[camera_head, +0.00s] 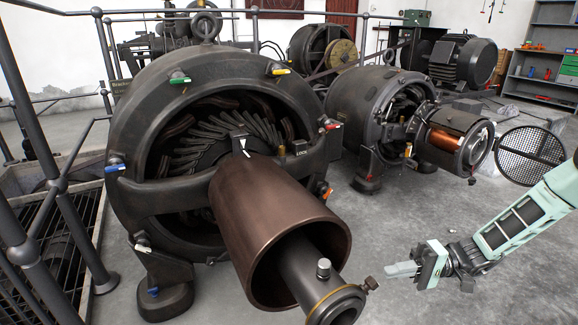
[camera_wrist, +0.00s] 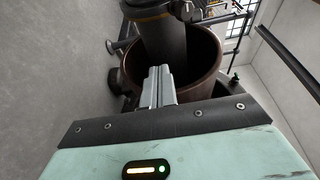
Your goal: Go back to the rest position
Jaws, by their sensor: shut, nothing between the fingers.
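My gripper (camera_head: 402,269) is at the lower right of the head view, at the end of my pale green arm. Its fingers are together with nothing between them. It is in open air to the right of the large dynamo's copper-brown cylinder (camera_head: 265,215), apart from it. In the wrist view the closed fingers (camera_wrist: 158,86) point toward the brown cylinder (camera_wrist: 207,60) and the dark shaft (camera_wrist: 165,38). The large dynamo (camera_head: 135,120) has coloured handles around its ring, among them green, yellow, red and blue ones.
A smaller dynamo (camera_head: 350,105) with a copper commutator (camera_head: 446,138) stands behind. A round mesh guard (camera_head: 530,156) is near my arm. Metal railings (camera_head: 95,190) and a floor grating (camera_head: 55,250) are at left. Shelves (camera_head: 545,75) stand at back right. Grey floor (camera_head: 410,225) is clear around my gripper.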

